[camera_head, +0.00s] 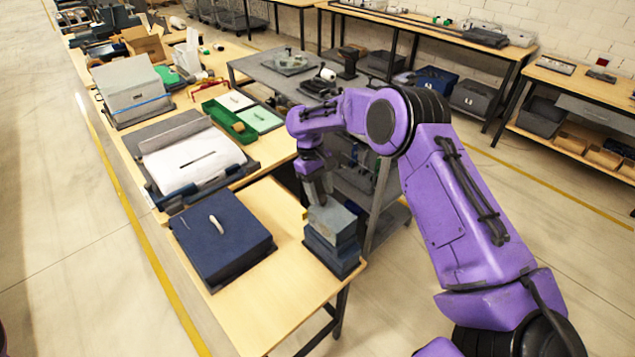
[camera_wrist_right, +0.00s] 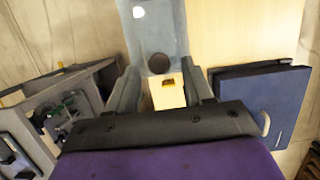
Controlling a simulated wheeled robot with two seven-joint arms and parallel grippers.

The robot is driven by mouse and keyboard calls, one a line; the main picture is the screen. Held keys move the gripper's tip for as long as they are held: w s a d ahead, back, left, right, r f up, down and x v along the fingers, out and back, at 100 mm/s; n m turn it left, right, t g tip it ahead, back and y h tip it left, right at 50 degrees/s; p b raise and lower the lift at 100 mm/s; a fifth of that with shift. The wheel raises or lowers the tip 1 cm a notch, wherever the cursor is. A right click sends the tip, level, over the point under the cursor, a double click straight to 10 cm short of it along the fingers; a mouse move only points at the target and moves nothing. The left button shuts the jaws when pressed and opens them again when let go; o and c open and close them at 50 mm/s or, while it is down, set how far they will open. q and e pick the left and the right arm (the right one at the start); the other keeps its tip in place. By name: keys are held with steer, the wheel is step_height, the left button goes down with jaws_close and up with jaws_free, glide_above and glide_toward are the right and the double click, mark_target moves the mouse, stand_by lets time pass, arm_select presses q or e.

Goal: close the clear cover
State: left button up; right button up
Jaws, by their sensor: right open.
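A small grey-blue box-like piece (camera_head: 333,219) sits on top of dark blue boxes (camera_head: 338,258) at the table's right edge. It may be the clear cover, but I cannot tell for sure. In the right wrist view, a grey-blue piece with a dark round spot (camera_wrist_right: 155,30) lies just beyond the fingers. My right gripper (camera_head: 318,193) points down at the grey-blue piece from above; its two fingers are apart in the wrist view (camera_wrist_right: 160,82). A small pale yellow patch (camera_wrist_right: 168,93) shows between them. I cannot tell whether the fingers touch the piece. My left gripper is out of view.
A dark blue case (camera_head: 225,262) with a pale handle lies on the table (camera_head: 290,310), left of the small stack. A white packet in a grey tray (camera_head: 150,196) lies farther back. A grey cart (camera_head: 262,76) stands behind my right arm. Bare tabletop shows in front.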

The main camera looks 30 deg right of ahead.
steer(key=b+v, duration=0.1)
steer(key=v, duration=0.8)
steer(key=shift+r+b, duration=0.25)
steer(key=shift+b, duration=0.15)
